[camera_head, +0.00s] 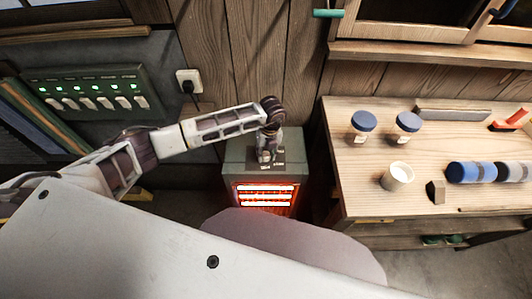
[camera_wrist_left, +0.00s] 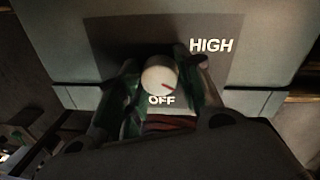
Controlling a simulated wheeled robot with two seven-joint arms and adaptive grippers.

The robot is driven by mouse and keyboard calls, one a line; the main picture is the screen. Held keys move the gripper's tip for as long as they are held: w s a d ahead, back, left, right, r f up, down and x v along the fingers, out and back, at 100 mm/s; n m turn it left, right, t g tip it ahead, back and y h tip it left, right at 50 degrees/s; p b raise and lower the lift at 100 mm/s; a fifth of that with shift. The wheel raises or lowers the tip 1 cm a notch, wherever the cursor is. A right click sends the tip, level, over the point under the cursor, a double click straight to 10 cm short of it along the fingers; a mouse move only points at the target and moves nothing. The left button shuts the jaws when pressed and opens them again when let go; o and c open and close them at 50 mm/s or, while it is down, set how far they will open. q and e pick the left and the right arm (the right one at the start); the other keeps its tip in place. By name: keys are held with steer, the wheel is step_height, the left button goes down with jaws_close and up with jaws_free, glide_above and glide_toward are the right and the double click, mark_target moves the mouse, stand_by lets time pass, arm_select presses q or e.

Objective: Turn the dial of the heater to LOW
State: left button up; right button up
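The heater (camera_head: 236,171) is a grey-green box on the floor with glowing red-orange bars at its front. Its dial (camera_wrist_left: 159,73) is a round white knob with a red mark that points to the lower right. The word OFF (camera_wrist_left: 161,100) shows below the knob and HIGH (camera_wrist_left: 211,46) at its upper right; I can read no LOW label. My left gripper (camera_head: 266,155) is over the heater top, pointing down. In the left wrist view its two fingers (camera_wrist_left: 166,82) stand apart on either side of the dial. Contact is unclear. My right gripper is out of view.
A green switch panel (camera_head: 90,90) and a plugged-in socket (camera_head: 189,82) are on the wall at left.

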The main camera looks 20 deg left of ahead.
mark_target(269, 154)
arm_select(q)
steer(key=o, duration=0.4)
steer(key=shift+o, duration=0.2)
step_height(269, 154, up, 12)
steer(key=d, duration=0.1)
steer(key=shift+w, duration=0.3)
stand_by(0.3)
stand_by(0.6)
